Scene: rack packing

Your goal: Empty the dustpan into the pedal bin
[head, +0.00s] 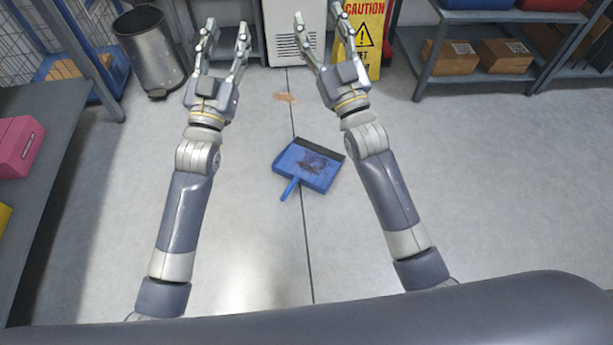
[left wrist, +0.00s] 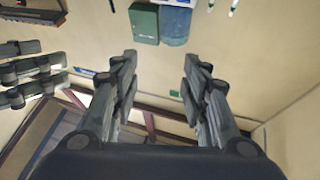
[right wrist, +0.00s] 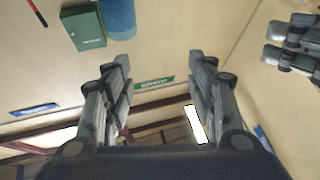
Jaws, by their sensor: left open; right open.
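A blue dustpan (head: 318,172) lies flat on the floor between my two arms in the head view, with dark dirt on it and its handle toward me. The grey metal pedal bin (head: 152,55) stands upright at the upper left; I cannot tell whether its lid is closed. My left gripper (head: 226,35) is raised, open and empty, to the right of the bin. My right gripper (head: 319,28) is raised, open and empty, in front of the yellow sign. The wrist views show the open fingers of the left gripper (left wrist: 160,75) and right gripper (right wrist: 160,80) against the wall.
A yellow caution sign (head: 366,38) and a white cabinet (head: 290,48) stand at the back. Shelves with brown boxes (head: 505,56) are at the upper right. A grey table (head: 45,185) with a pink box (head: 18,147) is at left.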

